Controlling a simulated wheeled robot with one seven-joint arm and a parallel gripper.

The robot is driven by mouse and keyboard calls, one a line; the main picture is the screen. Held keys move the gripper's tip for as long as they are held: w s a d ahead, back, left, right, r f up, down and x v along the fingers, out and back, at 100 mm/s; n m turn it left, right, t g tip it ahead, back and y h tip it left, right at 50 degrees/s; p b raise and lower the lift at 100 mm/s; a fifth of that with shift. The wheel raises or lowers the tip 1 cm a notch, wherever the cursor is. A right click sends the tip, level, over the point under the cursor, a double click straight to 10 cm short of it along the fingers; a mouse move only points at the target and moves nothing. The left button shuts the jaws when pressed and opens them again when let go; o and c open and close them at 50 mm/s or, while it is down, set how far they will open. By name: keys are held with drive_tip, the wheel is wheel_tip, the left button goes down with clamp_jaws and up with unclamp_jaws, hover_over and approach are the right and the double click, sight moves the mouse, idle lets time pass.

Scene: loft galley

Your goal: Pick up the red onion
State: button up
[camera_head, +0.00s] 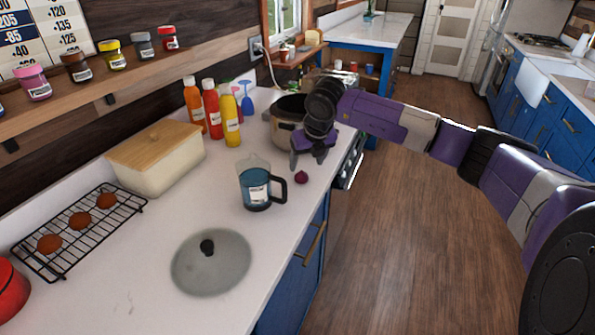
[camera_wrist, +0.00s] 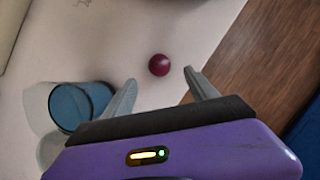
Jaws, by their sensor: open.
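The red onion (camera_head: 301,177) is a small dark red ball on the white counter, close to its right edge. In the wrist view the onion (camera_wrist: 159,65) lies a little beyond the fingertips, between their lines. My gripper (camera_head: 308,160) is above the counter, just behind and above the onion. In the wrist view the two grey fingers of my gripper (camera_wrist: 160,76) are spread apart with nothing between them. I see no contact with the onion.
A blue measuring jug (camera_head: 256,186) stands left of the onion, handle toward it; the wrist view shows a blue vessel (camera_wrist: 80,105) near the left finger. A pot (camera_head: 285,128) is behind my gripper. A round lid (camera_head: 211,262) lies nearer. The counter edge drops off right.

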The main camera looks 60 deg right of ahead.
sight(303, 174)
drive_tip(key=p+x, duration=0.2)
drive_tip(key=x, duration=0.5)
drive_tip(key=shift+w+a+f, duration=0.1)
drive_tip(key=shift+f, duration=0.25)
drive_tip(key=c, duration=1.5)
